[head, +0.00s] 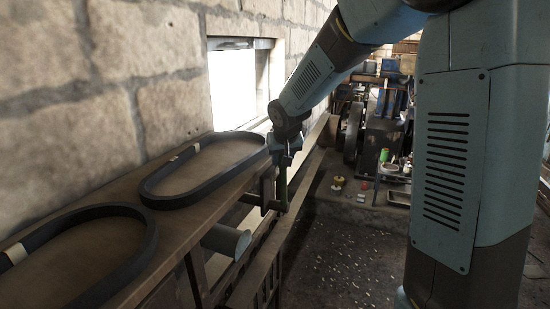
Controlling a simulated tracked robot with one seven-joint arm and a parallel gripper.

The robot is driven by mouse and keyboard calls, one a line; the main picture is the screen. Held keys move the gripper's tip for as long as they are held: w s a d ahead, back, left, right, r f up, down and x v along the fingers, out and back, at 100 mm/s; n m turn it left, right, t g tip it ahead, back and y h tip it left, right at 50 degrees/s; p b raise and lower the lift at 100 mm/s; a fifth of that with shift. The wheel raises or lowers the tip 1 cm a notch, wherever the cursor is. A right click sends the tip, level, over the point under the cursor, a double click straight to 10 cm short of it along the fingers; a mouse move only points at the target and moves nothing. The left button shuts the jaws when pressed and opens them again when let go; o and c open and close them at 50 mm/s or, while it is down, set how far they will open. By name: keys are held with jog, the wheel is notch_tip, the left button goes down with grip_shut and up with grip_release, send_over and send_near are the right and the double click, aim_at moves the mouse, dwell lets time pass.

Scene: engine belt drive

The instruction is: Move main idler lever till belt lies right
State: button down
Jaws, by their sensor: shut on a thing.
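My gripper (282,158) is at the end of my arm near the picture's middle, just beyond the right edge of the bench. It is shut on an upright, dark green bar (283,188), which looks like the idler lever's handle. The bar stands beside a dark bracket (267,190) at the bench side. The fingers are small here, and the exact grip is hard to make out. The drive belt on its pulleys cannot be made out in this view.
Two black belt loops, one far (150,190) and one near (148,250), lie on the wooden bench (185,222) along the stone wall. A grey cylinder (227,240) juts from the bench side. Machinery (385,130) stands at the back. The floor (350,265) is open but littered with bits.

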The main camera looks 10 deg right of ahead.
jog(key=shift+s+d+f, duration=0.15)
jog(key=c, duration=0.8)
grip_release()
jog(key=shift+s, duration=0.1)
jog(key=shift+r, duration=0.35)
jog(key=v, duration=1.3)
jog(key=shift+s+a, duration=0.1)
jog(key=shift+a, duration=0.1)
jog(key=shift+s+d+r, duration=0.1)
